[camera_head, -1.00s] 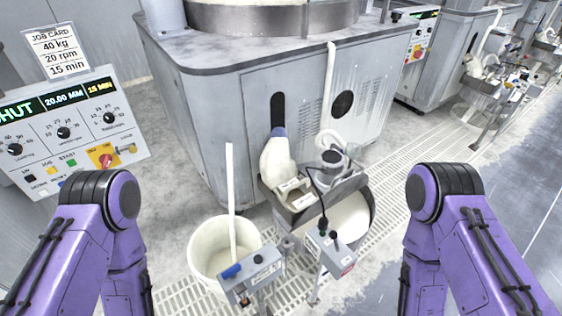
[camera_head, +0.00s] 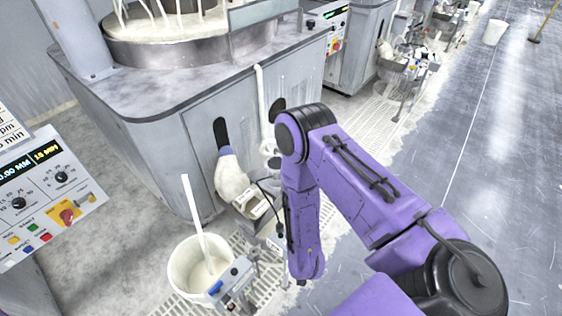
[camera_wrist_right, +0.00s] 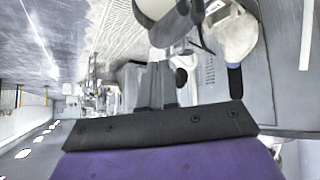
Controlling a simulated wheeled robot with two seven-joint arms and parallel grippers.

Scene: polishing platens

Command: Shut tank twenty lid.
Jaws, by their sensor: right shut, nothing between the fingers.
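The lid of tank twenty cannot be made out, and no tank number is readable. In the head view my right arm covers the area below the machine where the wide slurry tank stands. The white spout (camera_head: 232,178) with its blue collar shows left of that arm. My right gripper is hidden in the head view; in the right wrist view its fingers (camera_wrist_right: 157,78) are shut and empty. Beyond their tips is a rounded pale vessel (camera_wrist_right: 158,30), perhaps the tank, and the white spout (camera_wrist_right: 235,38) is to its right. My left gripper is out of view.
A white bucket (camera_head: 181,266) with a stick in it stands left of my right arm, beside a small switch box (camera_head: 229,278). The grey machine cabinet (camera_head: 160,150) is behind. A control panel (camera_head: 45,205) is at the left.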

